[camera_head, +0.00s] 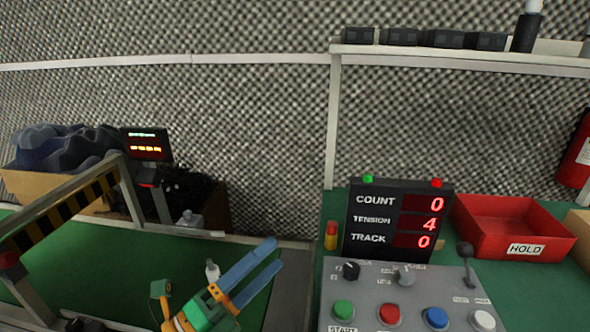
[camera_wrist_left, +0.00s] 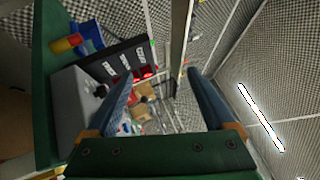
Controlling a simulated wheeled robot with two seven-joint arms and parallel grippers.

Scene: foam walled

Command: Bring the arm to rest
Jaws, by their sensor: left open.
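My left gripper (camera_head: 262,272) is open and empty, with long blue fingers pointing up and to the right. It is in the air over the green surface (camera_head: 100,265) at the left, just left of the grey control panel. In the left wrist view its two fingers (camera_wrist_left: 158,75) stand wide apart with nothing between them. My right gripper is in neither view.
A grey panel (camera_head: 375,285) with coloured buttons, knobs and a lever stands at the right, below a black counter display (camera_head: 377,230). A red HOLD tray (camera_head: 490,245) is behind it. A striped gate (camera_head: 60,215) spans the green surface at the left.

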